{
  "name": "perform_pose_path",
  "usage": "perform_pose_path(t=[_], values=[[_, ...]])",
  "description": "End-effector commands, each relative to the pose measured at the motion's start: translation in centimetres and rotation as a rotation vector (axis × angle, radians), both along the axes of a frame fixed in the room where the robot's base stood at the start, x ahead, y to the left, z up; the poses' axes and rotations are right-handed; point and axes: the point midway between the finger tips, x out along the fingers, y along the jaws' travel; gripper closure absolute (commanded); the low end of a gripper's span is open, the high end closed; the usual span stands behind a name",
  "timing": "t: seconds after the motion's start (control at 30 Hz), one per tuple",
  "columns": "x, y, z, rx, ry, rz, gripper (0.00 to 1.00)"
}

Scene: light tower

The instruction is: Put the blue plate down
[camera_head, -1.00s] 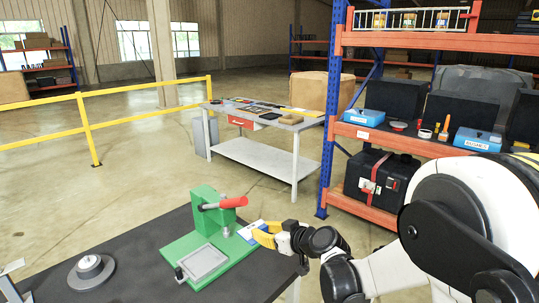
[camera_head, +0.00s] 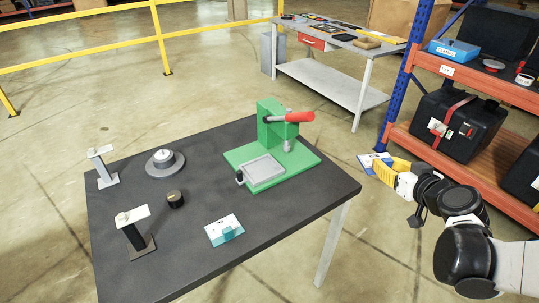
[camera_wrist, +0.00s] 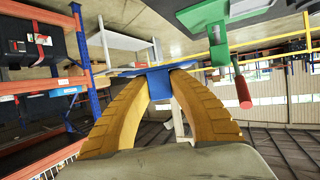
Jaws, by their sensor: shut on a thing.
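My gripper (camera_head: 388,169) has yellow fingers, and they are shut on the blue plate (camera_head: 372,159). The plate has a white label on its face and is held in the air, appearing just beyond the right edge of the dark table (camera_head: 292,204). In the wrist view the plate (camera_wrist: 159,84) sits between the two fingertips (camera_wrist: 163,72), with blue showing between and beyond them. A teal plate-like piece (camera_head: 226,232) with a white label lies on the table near its front edge.
A green press (camera_head: 272,122) with a red handle stands at the table's far right. An orange shelf (camera_head: 470,78) stands behind my arm.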

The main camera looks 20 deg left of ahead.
Motion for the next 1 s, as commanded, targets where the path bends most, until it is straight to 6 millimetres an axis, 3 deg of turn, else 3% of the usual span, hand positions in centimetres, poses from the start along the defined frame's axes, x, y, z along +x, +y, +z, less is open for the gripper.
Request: perform_pose_path(t=[0.03,0.2,0.3,0.43,0.6,1.0], values=[[1.4,2.6,-0.4,0.000,0.000,0.053,1.00],[5.0,11.4,-2.2,0.000,0.000,0.219,1.00],[6.0,16.0,-3.3,0.000,0.001,0.299,1.00],[6.6,20.4,-4.4,0.000,-0.002,0.372,1.00],[6.8,23.1,-5.2,0.000,-0.002,0.416,1.00],[6.7,23.6,-5.4,0.000,-0.002,0.420,1.00]])
